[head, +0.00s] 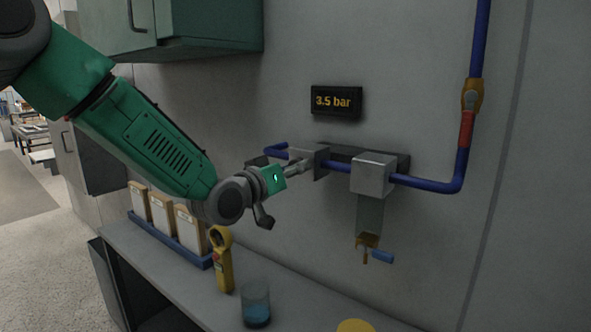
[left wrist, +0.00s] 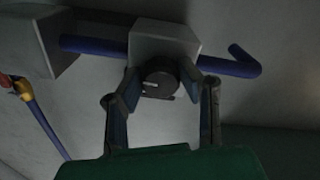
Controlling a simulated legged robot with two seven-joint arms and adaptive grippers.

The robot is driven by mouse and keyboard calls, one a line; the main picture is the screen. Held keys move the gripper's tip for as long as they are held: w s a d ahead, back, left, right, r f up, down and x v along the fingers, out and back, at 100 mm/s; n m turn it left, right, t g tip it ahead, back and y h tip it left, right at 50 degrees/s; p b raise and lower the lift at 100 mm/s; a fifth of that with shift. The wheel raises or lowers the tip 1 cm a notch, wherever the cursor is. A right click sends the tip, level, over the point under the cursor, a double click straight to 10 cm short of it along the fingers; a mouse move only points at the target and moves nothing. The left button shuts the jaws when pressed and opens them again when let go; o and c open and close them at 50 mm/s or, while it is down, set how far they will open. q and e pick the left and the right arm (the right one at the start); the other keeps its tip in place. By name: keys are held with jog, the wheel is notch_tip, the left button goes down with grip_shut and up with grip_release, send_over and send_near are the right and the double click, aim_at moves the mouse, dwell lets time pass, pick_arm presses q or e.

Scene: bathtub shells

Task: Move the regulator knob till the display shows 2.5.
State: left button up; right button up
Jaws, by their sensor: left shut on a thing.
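The display (head: 336,101) on the wall reads "3.5 bar" in orange digits. My left gripper (head: 306,163) reaches the grey regulator block on the blue pipe below the display. In the left wrist view the round dark knob (left wrist: 159,80) with a pale mark sits on the front of the light grey regulator block (left wrist: 165,40). The two fingers of my left gripper (left wrist: 160,86) are on either side of the knob and shut on it. In the head view the knob is hidden by the gripper. My right gripper is not in view.
A second grey block (head: 373,174) on the blue pipe (head: 463,165) has a clear bowl and a small blue-handled valve (head: 379,256). On the bench stand a yellow tool (head: 223,262), a glass with blue liquid (head: 256,305) and boxes (head: 163,214). A green cabinet (head: 215,25) hangs above.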

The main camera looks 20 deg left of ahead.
pick_arm(q)
jog(key=shift+s+f+n, duration=0.1)
jog(key=shift+f+n, duration=0.3)
jog(key=shift+n, duration=0.8)
jog(key=o, duration=1.1)
jog(key=shift+o, duration=0.2)
jog(key=shift+a+r, duration=0.1)
jog(key=shift+r, duration=0.05)
jog(key=v, duration=1.2)
